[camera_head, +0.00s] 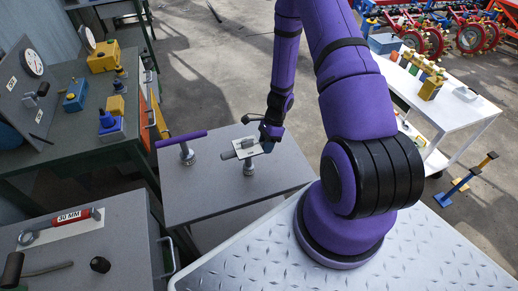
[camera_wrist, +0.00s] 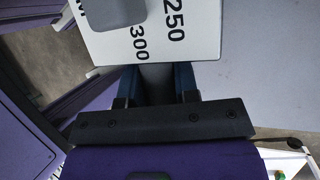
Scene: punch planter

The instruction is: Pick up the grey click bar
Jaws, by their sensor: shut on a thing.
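The grey click bar (camera_head: 229,155) lies across the top of a short metal post (camera_head: 249,169) on the grey-topped cabinet in the head view. A white plate sits on it, and in the wrist view this plate (camera_wrist: 190,38) reads 250 and 300, with a grey rounded block over its upper left. My gripper (camera_head: 268,139) is at the bar's right end. In the wrist view my gripper (camera_wrist: 157,82) has its two dark blue fingers shut on a grey part of the bar (camera_wrist: 156,84) below the plate. I cannot tell whether the bar touches the post.
A purple bar (camera_head: 181,139) stands on another post to the left on the same cabinet. A bench (camera_head: 75,130) with gauges and blue and yellow blocks is further left. A red 30 MM tool (camera_head: 78,216) lies front left. A white table (camera_head: 450,112) stands right.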

